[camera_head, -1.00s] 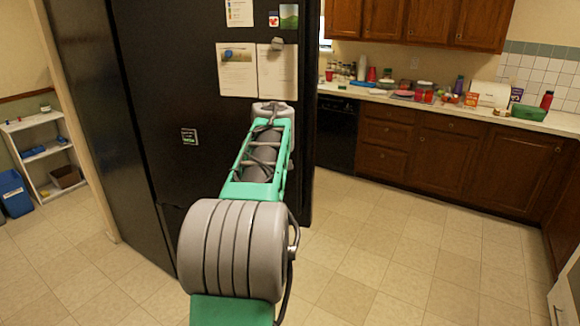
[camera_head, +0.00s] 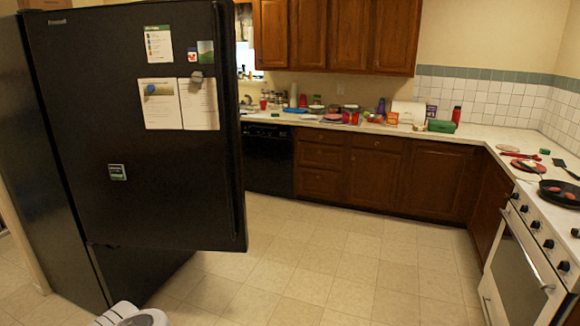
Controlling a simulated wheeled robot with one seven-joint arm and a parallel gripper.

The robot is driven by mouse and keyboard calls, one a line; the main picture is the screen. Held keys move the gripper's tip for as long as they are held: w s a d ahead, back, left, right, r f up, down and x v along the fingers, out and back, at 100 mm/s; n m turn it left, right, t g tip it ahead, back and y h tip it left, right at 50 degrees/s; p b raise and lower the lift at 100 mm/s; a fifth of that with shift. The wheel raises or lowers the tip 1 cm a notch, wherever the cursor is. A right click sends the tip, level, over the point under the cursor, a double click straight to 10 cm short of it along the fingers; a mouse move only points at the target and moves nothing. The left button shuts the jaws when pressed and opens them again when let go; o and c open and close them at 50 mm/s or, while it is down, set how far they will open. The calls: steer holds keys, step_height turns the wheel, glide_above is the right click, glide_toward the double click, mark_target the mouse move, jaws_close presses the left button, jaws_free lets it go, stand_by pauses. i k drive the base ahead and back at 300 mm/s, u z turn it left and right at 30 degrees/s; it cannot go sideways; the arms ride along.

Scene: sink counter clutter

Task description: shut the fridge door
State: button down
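The black fridge (camera_head: 45,180) stands at the left. Its upper door (camera_head: 150,190) stands open, swung out from the body, with its free edge toward the middle of the picture. Papers and magnets are on its front. Below it, the lower front panel (camera_head: 135,275) sits further back than the door's bottom edge. My gripper is out of view; only a grey part of my arm shows at the bottom left, below and in front of the fridge.
The tiled floor (camera_head: 310,270) is clear in the middle. A black dishwasher (camera_head: 267,160) and wooden cabinets (camera_head: 380,178) line the back under a cluttered counter (camera_head: 480,133). A white stove (camera_head: 515,270) with a pan (camera_head: 562,199) stands at the right.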

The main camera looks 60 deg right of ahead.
mark_target(182, 190)
steer(key=z, duration=0.55)
steer(key=k, duration=0.8)
steer(key=z, duration=0.95)
steer(key=i, duration=1.1)
steer(key=u, duration=0.85)
steer(key=i, duration=0.7)
steer(key=u, duration=0.8)
